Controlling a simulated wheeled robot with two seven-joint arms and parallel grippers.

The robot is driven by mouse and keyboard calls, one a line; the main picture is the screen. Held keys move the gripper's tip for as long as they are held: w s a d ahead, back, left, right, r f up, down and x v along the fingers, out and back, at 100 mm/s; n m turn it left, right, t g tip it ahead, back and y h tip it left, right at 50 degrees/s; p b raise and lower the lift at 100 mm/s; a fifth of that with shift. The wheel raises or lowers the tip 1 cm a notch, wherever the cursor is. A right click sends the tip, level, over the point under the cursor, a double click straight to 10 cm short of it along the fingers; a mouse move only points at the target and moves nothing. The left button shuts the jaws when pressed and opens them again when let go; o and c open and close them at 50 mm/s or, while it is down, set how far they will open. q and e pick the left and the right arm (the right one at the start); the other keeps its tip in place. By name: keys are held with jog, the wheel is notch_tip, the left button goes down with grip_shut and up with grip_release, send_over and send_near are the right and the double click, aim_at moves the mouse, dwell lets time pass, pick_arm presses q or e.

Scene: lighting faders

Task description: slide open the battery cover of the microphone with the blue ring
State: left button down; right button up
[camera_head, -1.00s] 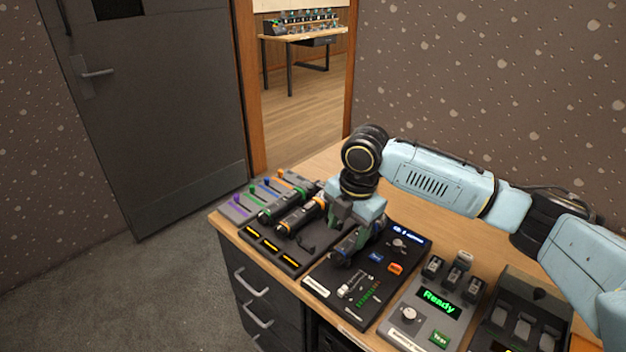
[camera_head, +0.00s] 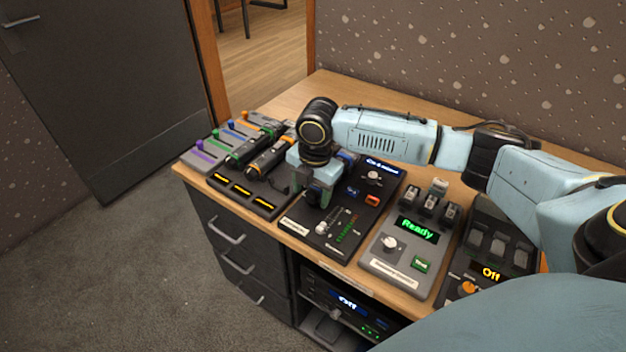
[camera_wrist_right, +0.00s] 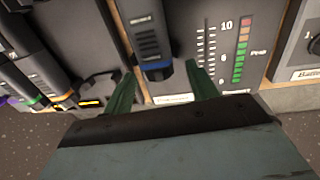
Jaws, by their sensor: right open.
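The microphone with the blue ring (camera_wrist_right: 152,38) is a dark cylinder lying on the black level-meter panel (camera_head: 300,226). In the right wrist view its blue-ringed end points at my right gripper (camera_wrist_right: 161,86). The two green fingers are open, one on each side of that end, and they do not grip it. In the head view my right gripper (camera_head: 314,190) is over this microphone and hides much of it. I cannot tell whether its battery cover has moved. The green-ringed (camera_head: 247,150) and orange-ringed (camera_head: 268,157) microphones lie in the tray to the left. My left gripper is not in view.
The microphone tray (camera_head: 222,195) has several amber-lit windows. A fader board (camera_head: 197,158) stands beyond it at the left. To the right are a grey tester reading "Ready" (camera_head: 408,250) and a dark unit reading "Off" (camera_head: 490,272). The wooden desk top (camera_head: 330,92) is clear at the back.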

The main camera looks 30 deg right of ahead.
jog(key=shift+f, duration=0.55)
jog(key=c, duration=1)
jog(key=shift+s+a+p, duration=0.35)
jog(key=shift+a+p, duration=0.5)
jog(key=shift+a, duration=0.05)
jog(key=shift+s+a+p, duration=0.4)
jog(key=shift+a+p, duration=0.45)
jog(key=shift+a, duration=0.05)
jog(key=shift+s+a+p, duration=0.35)
jog(key=shift+a+p, duration=0.5)
jog(key=shift+a, duration=0.05)
jog(key=shift+c, duration=0.2)
jog(key=o, duration=1)
